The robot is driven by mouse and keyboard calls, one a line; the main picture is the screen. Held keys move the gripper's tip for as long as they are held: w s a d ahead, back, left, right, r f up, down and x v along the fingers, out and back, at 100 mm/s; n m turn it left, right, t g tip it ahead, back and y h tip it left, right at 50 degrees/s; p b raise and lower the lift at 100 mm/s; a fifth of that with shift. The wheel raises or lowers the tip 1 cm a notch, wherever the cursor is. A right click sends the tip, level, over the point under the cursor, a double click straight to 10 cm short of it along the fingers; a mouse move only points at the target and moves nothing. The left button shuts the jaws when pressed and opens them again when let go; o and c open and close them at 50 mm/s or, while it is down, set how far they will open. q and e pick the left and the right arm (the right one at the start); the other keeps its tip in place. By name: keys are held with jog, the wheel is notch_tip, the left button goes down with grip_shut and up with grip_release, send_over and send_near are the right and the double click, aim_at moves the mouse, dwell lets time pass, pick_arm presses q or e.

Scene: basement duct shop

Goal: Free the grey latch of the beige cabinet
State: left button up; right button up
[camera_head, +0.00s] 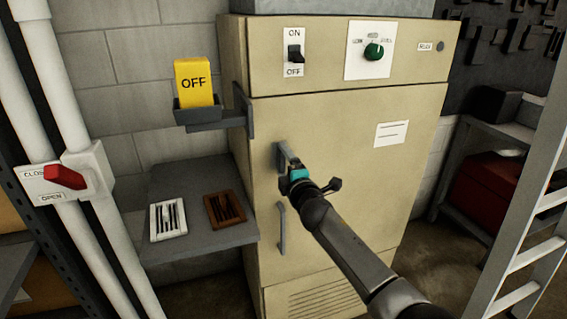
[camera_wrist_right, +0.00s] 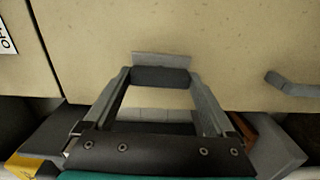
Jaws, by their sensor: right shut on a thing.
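The beige cabinet (camera_head: 340,190) stands upright in the middle of the head view, its door shut. The grey latch (camera_head: 280,157) sits on the left part of the door, partly hidden by my right gripper. My right gripper (camera_head: 292,168) reaches it from the lower right. In the wrist view its two fingers close on the latch's dark grey bar (camera_wrist_right: 160,77), in front of a lighter grey plate (camera_wrist_right: 160,58) against the beige door. My left gripper is not in view.
A grey door handle (camera_head: 282,229) is below the latch. A holder with a yellow OFF block (camera_head: 194,82) juts out at the cabinet's left. A grey shelf (camera_head: 190,175) bears a white and a brown grille. A red valve lever (camera_head: 66,177) is far left, a ladder (camera_head: 525,215) right.

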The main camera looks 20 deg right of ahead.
jog(key=shift+n, duration=0.3)
jog(key=o, duration=1.1)
jog(key=shift+c, duration=0.2)
jog(key=shift+s, duration=0.15)
jog(key=shift+s, duration=0.2)
jog(key=s+p, duration=0.2)
jog(key=s, duration=1.2)
jog(key=shift+s+d, duration=0.25)
jog(key=shift+d, duration=0.05)
jog(key=shift+f, duration=0.1)
